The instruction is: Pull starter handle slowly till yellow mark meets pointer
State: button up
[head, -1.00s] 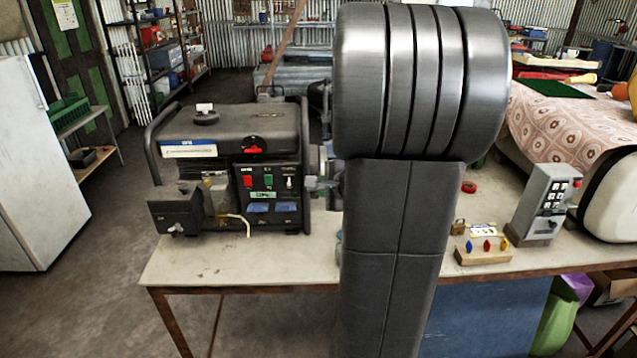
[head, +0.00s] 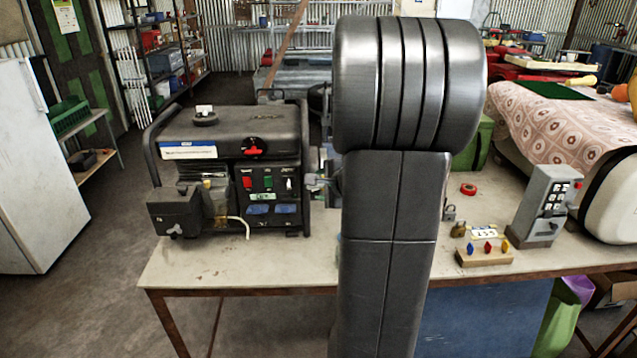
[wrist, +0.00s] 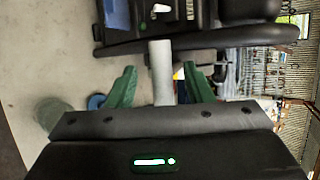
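The generator (head: 231,165) stands on the left of the workbench, with its switch panel facing me. My gripper (wrist: 160,70) shows in the wrist view with its two green fingers spread. A pale grey upright bar (wrist: 161,72), seemingly the starter handle, lies between the fingers, with a visible gap on each side. The generator's dark body (wrist: 200,35) is just beyond the fingertips. In the head view, my arm hides most of the gripper at the generator's right side. I cannot make out a yellow mark or a pointer.
The workbench (head: 200,262) holds a keypad box (head: 542,205), a small wooden block with coloured keys (head: 485,256), a padlock (head: 458,229) and a red ring (head: 468,188) on the right. A fridge (head: 35,165) stands at the left. The bench front is clear.

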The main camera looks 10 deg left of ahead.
jog(key=shift+r, duration=0.1)
jog(key=v, duration=1.3)
jog(key=shift+s+d, duration=0.2)
jog(key=shift+s, duration=0.1)
jog(key=x, duration=1.3)
jog(key=shift+w+a, duration=0.25)
jog(key=shift+w, duration=0.05)
jog(key=shift+s+d, duration=0.15)
jog(key=shift+s, duration=0.2)
